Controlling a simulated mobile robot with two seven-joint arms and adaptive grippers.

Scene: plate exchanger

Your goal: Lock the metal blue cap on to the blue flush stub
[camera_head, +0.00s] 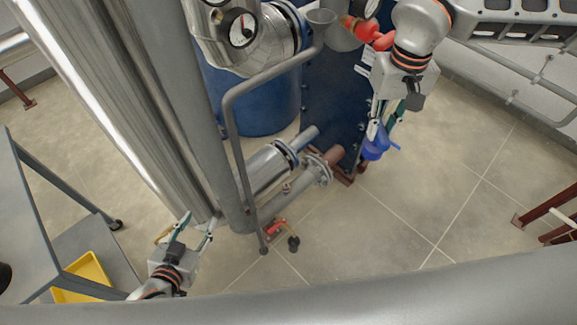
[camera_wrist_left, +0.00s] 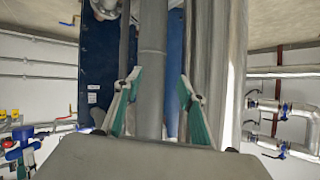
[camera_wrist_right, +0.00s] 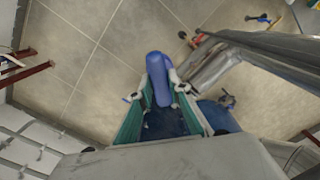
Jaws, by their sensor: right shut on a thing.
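My right gripper (camera_head: 383,128) is shut on the blue cap (camera_head: 375,150), held in the air to the right of the dark blue plate exchanger (camera_head: 335,105). In the right wrist view the blue cap (camera_wrist_right: 158,78) is between the fingertips, its long rounded side showing. My left gripper (camera_head: 200,226) is low at the left, by the base of the big metal column. Its fingers are spread, with nothing between them; in the left wrist view a grey pipe (camera_wrist_left: 152,70) shows beyond the gap. I cannot make out for certain which fitting is the blue flush stub.
Horizontal pipes with flanges (camera_head: 318,168) come out low from the exchanger. A thin bent grey pipe (camera_head: 238,150) stands before them. A red-handled valve (camera_head: 276,228) is near the floor. A grey cart (camera_head: 45,215) with a yellow tray (camera_head: 82,275) is left.

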